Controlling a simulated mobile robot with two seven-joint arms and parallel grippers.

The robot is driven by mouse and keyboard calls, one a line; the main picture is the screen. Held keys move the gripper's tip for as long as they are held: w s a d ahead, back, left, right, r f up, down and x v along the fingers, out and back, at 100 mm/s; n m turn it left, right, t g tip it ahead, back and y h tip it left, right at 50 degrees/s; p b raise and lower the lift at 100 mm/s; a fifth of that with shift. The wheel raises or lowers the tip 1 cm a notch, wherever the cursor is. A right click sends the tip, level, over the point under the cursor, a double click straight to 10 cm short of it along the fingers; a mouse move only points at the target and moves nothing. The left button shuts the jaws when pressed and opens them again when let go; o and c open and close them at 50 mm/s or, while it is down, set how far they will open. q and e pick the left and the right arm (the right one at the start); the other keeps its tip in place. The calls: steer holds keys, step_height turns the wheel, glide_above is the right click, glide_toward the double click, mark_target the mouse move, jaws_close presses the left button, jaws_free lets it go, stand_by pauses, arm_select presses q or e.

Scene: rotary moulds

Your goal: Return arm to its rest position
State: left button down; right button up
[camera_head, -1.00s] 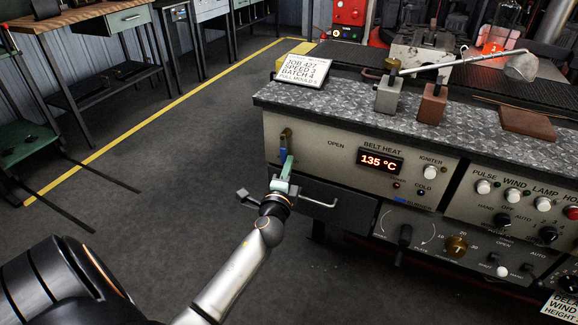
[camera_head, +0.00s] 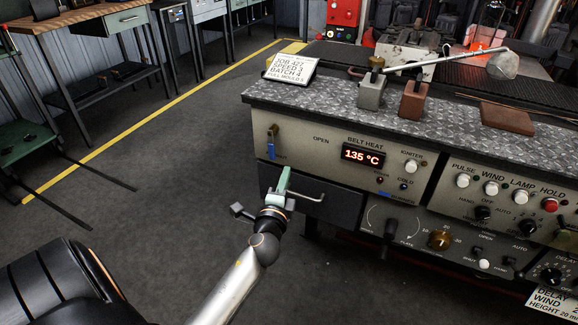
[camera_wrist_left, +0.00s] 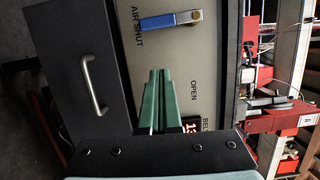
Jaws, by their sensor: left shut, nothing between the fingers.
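My left gripper (camera_head: 284,177) has green fingers pressed together with nothing between them. In the head view it is in front of the grey panel, just below and right of a blue-handled lever (camera_head: 271,147). The lever hangs downward from its brass pivot. In the left wrist view the shut fingers (camera_wrist_left: 159,82) point at the panel, apart from the lever (camera_wrist_left: 165,21) in the picture. The lever's blue end lies by the words "AIR SHUT". The word "OPEN" is on the panel to the right. My right gripper is not in view.
A dark drawer (camera_head: 335,205) with a metal handle (camera_head: 305,194) is close beside the gripper; the handle also shows in the left wrist view (camera_wrist_left: 93,84). The patterned metal bench top (camera_head: 320,100) holds metal blocks and a sign (camera_head: 291,69). Open floor (camera_head: 165,170) lies to the left.

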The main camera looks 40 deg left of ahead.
arm_select(q)
steer(key=s+d+f+n+g+h, duration=0.1)
steer(key=s+d+f+n+h, duration=0.3)
steer(key=d, duration=0.4)
steer(key=s+d+f+n+g+h, duration=0.1)
steer(key=s+d+f+n+h, duration=0.1)
steer(key=s+d+h, duration=0.35)
steer(key=s+d+f+n+g+h, duration=0.1)
steer(key=s+d+f+n+h, duration=0.15)
steer(key=s+d, duration=0.55)
steer(key=s+r+n+g+y+p, duration=0.1)
steer(key=r+p, duration=0.5)
steer(key=p, duration=1.4)
steer(key=s+n+g, duration=0.1)
steer(key=s+g, duration=0.1)
steer(key=s, duration=0.1)
steer(key=shift+s+d, duration=0.2)
steer(key=shift+s, duration=0.1)
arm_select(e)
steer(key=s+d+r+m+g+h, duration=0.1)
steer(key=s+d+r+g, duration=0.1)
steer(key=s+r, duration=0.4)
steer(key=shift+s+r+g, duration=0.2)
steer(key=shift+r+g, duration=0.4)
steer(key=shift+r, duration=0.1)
arm_select(q)
steer(key=shift+r+g, duration=0.1)
steer(key=shift+g, duration=0.2)
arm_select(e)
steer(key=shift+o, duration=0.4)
